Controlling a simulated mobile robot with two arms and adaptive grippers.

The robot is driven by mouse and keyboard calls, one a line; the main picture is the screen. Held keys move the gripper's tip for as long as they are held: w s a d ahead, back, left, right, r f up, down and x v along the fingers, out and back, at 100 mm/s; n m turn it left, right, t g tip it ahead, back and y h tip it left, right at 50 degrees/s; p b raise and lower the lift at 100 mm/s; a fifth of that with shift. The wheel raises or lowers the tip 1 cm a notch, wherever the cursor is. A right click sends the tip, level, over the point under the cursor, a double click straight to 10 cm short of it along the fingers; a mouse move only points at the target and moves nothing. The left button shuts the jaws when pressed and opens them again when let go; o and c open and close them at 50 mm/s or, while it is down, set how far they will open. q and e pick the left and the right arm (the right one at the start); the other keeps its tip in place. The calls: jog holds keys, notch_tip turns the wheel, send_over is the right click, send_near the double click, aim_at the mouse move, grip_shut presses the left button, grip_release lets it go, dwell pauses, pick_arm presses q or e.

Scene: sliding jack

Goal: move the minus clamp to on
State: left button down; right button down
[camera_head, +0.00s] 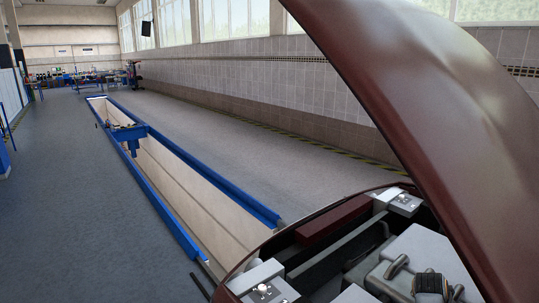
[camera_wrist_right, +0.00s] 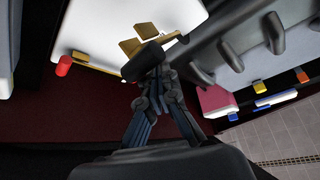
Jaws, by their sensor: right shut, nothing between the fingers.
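In the right wrist view my right gripper (camera_wrist_right: 152,75) is shut and empty, its fingers reaching up over a white box (camera_wrist_right: 95,30) that looks like the battery. A dark rounded piece (camera_wrist_right: 141,62) with brass-coloured parts (camera_wrist_right: 132,46) lies at the fingertips; it may be the minus clamp. The fingertips overlap it in the picture, and I cannot tell whether they touch it. A red cylinder (camera_wrist_right: 64,66) stands at the box's left edge. Neither gripper shows in the head view, and my left gripper is in no frame.
A dark red car hood (camera_head: 430,80) stands raised over the engine bay (camera_head: 370,255). Grey engine parts (camera_wrist_right: 240,50) lie close to the right of the gripper.

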jog(key=shift+a+f, duration=0.1)
jog(key=shift+s+a+f+p, duration=0.45)
jog(key=shift+s+a+f, duration=0.25)
jog(key=shift+a+f, duration=0.1)
jog(key=shift+a, duration=0.1)
jog(key=shift+s+a+f, duration=0.3)
jog(key=shift+a+f, duration=0.05)
jog(key=shift+f, duration=0.15)
jog(key=shift+s+a+f, duration=0.3)
jog(key=shift+f, duration=0.3)
jog(key=shift+s+a+f+b, duration=0.2)
jog(key=shift+s+a+f, duration=0.1)
jog(key=shift+f, duration=0.25)
jog(key=shift+s+a+f+b, duration=0.15)
jog(key=shift+a+f, duration=0.15)
jog(key=shift+f, duration=0.2)
